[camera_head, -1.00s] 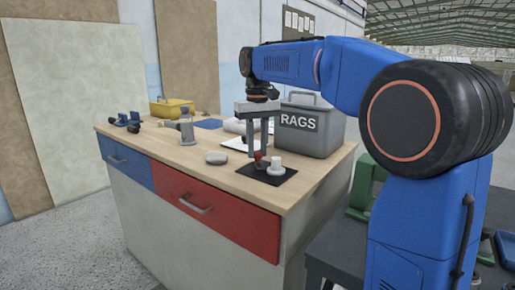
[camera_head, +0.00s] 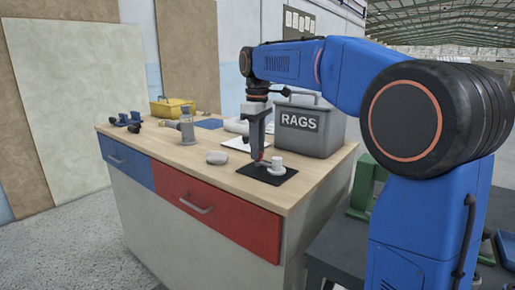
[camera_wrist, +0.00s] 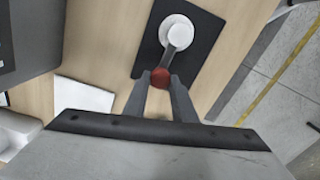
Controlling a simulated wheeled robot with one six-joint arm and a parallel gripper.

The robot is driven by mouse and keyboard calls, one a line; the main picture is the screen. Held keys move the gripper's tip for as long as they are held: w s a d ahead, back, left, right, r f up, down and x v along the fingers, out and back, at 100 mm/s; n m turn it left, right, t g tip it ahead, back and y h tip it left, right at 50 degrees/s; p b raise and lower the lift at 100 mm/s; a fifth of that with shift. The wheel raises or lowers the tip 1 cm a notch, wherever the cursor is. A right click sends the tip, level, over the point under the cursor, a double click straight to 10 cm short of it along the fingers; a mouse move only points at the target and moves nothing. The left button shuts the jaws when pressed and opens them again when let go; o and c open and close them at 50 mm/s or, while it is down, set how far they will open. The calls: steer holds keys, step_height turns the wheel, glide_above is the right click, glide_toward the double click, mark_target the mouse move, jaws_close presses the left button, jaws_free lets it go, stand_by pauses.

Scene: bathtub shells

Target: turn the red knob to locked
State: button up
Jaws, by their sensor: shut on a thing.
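The red knob (camera_wrist: 160,77) sits at the end of a short grey lever (camera_wrist: 171,55). The lever runs to a round white hub (camera_wrist: 176,32) on a black plate (camera_wrist: 204,48), which lies on the wooden bench top. My gripper (camera_wrist: 160,80) points down with its two fingers on either side of the knob, shut on it. In the head view my gripper (camera_head: 258,157) hides most of the knob, and the white hub (camera_head: 276,162) stands just right of the fingertips. No locked mark is readable.
A grey RAGS bin (camera_head: 318,130) stands close behind the plate. A white sheet (camera_head: 234,144) lies behind. The plate is near the bench's front right edge.

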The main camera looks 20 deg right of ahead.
steer(key=shift+r+n, duration=0.1)
steer(key=shift+n, duration=0.2)
steer(key=o, duration=1)
steer(key=shift+o, duration=0.2)
step_height(320, 180, up, 17)
steer(key=shift+r, duration=0.15)
